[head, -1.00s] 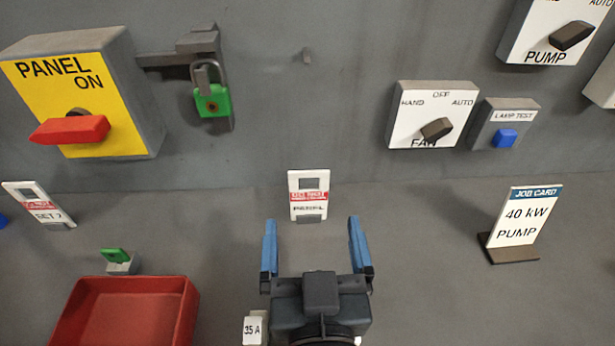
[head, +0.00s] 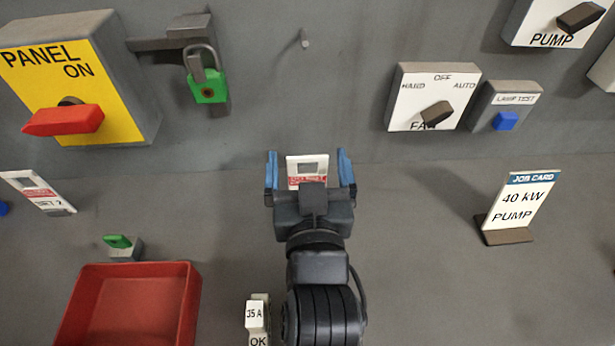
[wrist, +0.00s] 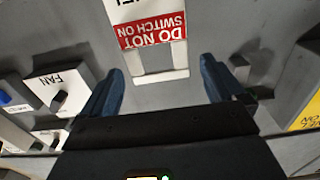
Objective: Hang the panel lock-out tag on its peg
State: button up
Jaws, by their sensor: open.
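The panel lock-out tag (head: 307,167) is a white card with a red band and a square opening near its top. It stands on the grey surface, and my gripper hides its lower part in the head view. In the wrist view the tag (wrist: 150,38) appears upside down, reading "DO NOT SWITCH ON". My gripper (head: 311,170) is open, with one blue finger on each side of the tag and a gap on both sides. In the wrist view the fingers (wrist: 160,85) are also apart. A small peg (head: 305,39) sticks out of the grey wall above the tag.
A yellow PANEL switch (head: 75,85) and a green padlock (head: 208,88) are on the wall at left. The FAN switch (head: 433,97) is at right. A red tray (head: 130,310), a second tag (head: 38,192) and a job card (head: 518,210) stand on the surface.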

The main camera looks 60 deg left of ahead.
jog(key=c, duration=1.4)
jog(key=shift+r, duration=0.15)
jog(key=w+d+r+b, duration=0.2)
jog(key=w+d+r, duration=0.5)
jog(key=r, duration=0.3)
jog(key=shift+w+d+r+b, duration=0.4)
jog(key=shift+d, duration=0.45)
